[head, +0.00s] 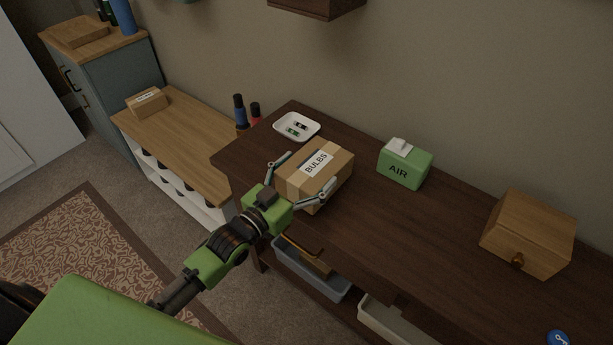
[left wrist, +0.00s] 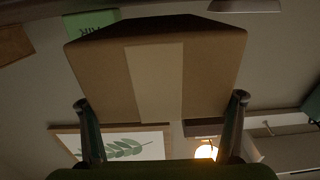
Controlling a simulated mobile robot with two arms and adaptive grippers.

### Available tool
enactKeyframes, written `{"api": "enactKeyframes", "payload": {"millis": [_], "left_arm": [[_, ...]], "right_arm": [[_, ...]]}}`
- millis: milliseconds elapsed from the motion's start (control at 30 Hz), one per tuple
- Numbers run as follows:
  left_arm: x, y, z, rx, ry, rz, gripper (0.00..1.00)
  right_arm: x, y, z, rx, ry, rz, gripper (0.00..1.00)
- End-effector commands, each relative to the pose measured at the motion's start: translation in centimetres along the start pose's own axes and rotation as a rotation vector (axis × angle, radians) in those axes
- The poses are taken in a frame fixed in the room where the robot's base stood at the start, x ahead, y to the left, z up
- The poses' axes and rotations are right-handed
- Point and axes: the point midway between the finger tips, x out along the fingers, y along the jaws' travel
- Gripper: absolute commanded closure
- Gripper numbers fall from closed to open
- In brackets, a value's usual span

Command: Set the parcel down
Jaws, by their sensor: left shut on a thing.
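The parcel is a brown cardboard box marked BULBS (head: 330,182), with a white label and a paler tape strip. In the head view it is at the left part of the dark wooden table (head: 375,235). My left gripper (head: 298,180) is shut on it, with one finger on each side. In the left wrist view the parcel (left wrist: 158,75) fills the upper middle, between the two fingers (left wrist: 162,128). I cannot tell whether its underside touches the table top. My right gripper is in neither view.
A white dish (head: 297,125) with small items stands behind the parcel. A green AIR box (head: 404,165) stands to its right, and a wooden drawer box (head: 528,232) farther right. Between those two the table is clear. A lower wooden bench (head: 183,135) with a small box (head: 147,102) is at left.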

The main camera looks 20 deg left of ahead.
Motion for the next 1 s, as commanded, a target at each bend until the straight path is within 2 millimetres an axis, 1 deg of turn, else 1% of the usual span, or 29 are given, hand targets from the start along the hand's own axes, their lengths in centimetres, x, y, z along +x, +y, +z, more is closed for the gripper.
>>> {"api": "enactKeyframes", "payload": {"millis": [33,100,500,533,567,867,933,1000], "left_arm": [[0.0,-0.1,0.9,0.001,-0.001,-0.001,0.46],[-0.1,-0.1,1.5,0.001,0.000,-0.001,0.46],[-0.1,-0.1,2.1,0.001,0.002,-0.001,0.46],[-0.1,-0.1,2.1,0.001,-0.002,-0.001,0.09],[-0.1,-0.1,2.1,0.001,-0.002,-0.001,0.01],[-0.1,-0.1,1.9,0.001,-0.001,-0.001,0.00],[-0.5,-0.1,2.0,0.001,-0.003,-0.001,0.00],[-1.3,-0.1,2.1,0.001,-0.005,-0.001,0.00]], "right_arm": [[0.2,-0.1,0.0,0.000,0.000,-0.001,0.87],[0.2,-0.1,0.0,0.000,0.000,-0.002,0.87],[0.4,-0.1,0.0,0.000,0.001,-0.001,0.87],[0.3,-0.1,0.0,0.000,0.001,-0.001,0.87],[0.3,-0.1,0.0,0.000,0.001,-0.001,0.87],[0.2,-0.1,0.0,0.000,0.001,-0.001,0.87],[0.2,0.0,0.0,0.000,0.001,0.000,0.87],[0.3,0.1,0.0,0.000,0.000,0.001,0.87]]}}
